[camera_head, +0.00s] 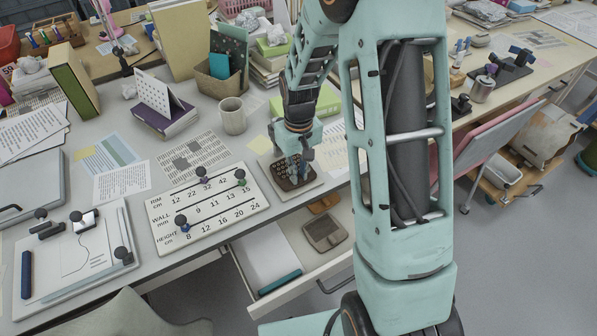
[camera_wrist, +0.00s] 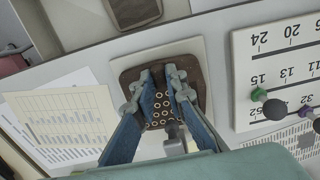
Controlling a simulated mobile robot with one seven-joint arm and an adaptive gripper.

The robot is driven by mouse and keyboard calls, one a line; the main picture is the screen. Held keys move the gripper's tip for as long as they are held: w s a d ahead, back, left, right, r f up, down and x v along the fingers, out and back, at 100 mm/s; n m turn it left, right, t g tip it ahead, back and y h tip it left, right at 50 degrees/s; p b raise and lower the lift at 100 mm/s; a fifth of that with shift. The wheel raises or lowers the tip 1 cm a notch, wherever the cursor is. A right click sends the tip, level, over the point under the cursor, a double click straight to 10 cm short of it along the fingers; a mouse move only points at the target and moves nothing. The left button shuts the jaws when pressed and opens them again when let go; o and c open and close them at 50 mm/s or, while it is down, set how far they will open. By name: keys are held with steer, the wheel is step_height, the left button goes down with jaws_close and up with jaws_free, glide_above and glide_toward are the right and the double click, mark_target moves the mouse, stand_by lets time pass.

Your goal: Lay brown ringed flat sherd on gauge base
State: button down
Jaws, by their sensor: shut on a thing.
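The brown ringed flat sherd (camera_head: 290,181) lies flat over a pale square plate (camera_head: 316,184), likely the gauge base, near the desk's front edge. In the wrist view the sherd (camera_wrist: 193,79) shows rows of small pale rings, with the plate (camera_wrist: 190,48) showing past its edges. My gripper (camera_head: 299,174) points down at the sherd. Its fingertips (camera_wrist: 160,74) are shut on the sherd, a little apart. Whether the sherd touches the plate all round cannot be told. A small grey part (camera_wrist: 174,137) stands between the fingers and hides some of the sherd.
A white scale board (camera_head: 208,208) with coloured knobs lies left of the plate. A mug (camera_head: 232,116) stands behind it. Printed sheets lie close by. An open drawer (camera_head: 262,262) juts out below the desk edge, holding a grey-brown item (camera_head: 325,232).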

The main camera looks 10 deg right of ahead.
steer(key=shift+f, duration=0.15)
stand_by(0.4)
steer(key=c, duration=1.4)
jaws_free()
steer(key=shift+s, duration=0.1)
steer(key=shift+s+d+r+p, duration=0.25)
steer(key=shift+s+r, duration=0.2)
steer(key=shift+s, duration=0.25)
steer(key=shift+s+d+r+p, duration=0.25)
steer(key=shift+s+r, duration=0.15)
steer(key=shift+s, duration=0.3)
steer(key=shift+s+d+r+p, duration=0.25)
steer(key=shift+s+r, duration=0.2)
steer(key=shift+s, duration=0.25)
steer(key=shift+w, duration=0.1)
